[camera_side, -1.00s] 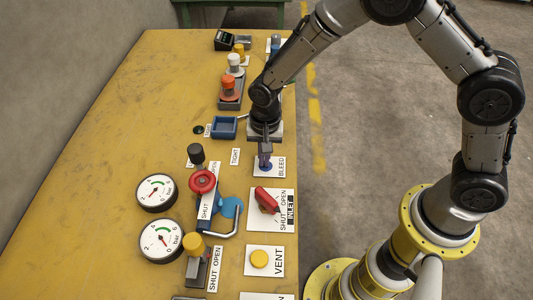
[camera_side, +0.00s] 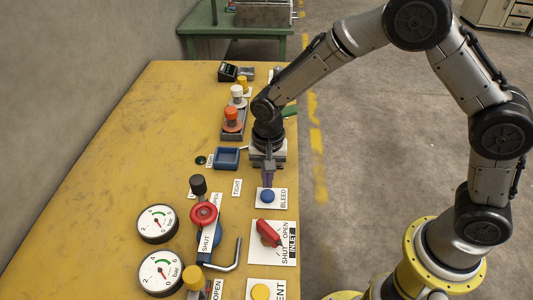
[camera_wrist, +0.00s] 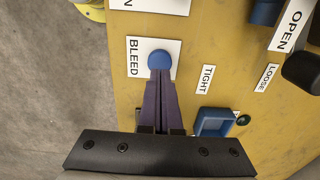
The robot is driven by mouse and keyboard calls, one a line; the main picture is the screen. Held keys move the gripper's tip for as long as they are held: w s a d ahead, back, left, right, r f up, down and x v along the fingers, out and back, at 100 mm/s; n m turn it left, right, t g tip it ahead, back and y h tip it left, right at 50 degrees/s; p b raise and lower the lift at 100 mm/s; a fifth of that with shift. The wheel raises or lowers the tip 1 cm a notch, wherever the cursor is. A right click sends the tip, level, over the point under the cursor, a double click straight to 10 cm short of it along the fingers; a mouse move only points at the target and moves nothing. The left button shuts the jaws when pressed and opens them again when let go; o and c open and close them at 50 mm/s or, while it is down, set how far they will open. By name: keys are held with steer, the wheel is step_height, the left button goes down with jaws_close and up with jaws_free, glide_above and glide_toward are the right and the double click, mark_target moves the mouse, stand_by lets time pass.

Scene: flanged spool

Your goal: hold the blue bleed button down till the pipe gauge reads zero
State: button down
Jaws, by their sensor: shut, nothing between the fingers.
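The blue bleed button (camera_side: 268,196) sits on a white plate marked BLEED and shows fully in the side view. My gripper (camera_side: 268,183) is shut and empty, its purple fingertips just behind the button in that picture. In the wrist view the fingertips (camera_wrist: 160,76) overlap the near edge of the button (camera_wrist: 159,60). They look raised above it, but I cannot tell the exact gap. Two round bar gauges, an upper one (camera_side: 158,223) and a lower one (camera_side: 161,272), lie at the left. Their red needles are too small to read surely, and no label shows which is the pipe gauge.
A red inlet handle (camera_side: 268,232) stands in front of the button. A red knob (camera_side: 204,213) and black knob (camera_side: 198,185) stand to the left. A yellow vent button (camera_side: 260,291) is nearer. A blue tray (camera_side: 227,158) lies behind left. The table's left side is clear.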

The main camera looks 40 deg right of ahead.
step_height(320, 180, up, 10)
steer(key=shift+w+f, duration=0.15)
steer(key=shift+a, duration=0.1)
step_height(320, 180, up, 9)
steer(key=m+t, duration=0.1)
steer(key=t, duration=0.1)
glide_above(267, 192)
steer(key=s+d, duration=0.1)
steer(key=d, duration=0.3)
steer(key=s+d+r+t, duration=0.2)
steer(key=s+d+r, duration=0.4)
steer(key=s, duration=0.2)
steer(key=s+d+f+n, duration=0.1)
steer(key=s+d+n, duration=0.1)
steer(key=s+n, duration=0.3)
steer(key=s+d+f+n+t, duration=0.1)
steer(key=s+d+f+n, duration=0.1)
steer(key=s+n, duration=0.3)
steer(key=s, duration=0.4)
steer(key=shift+s+d+f, duration=0.2)
steer(key=shift+s+f, duration=0.05)
steer(key=shift+s, duration=0.1)
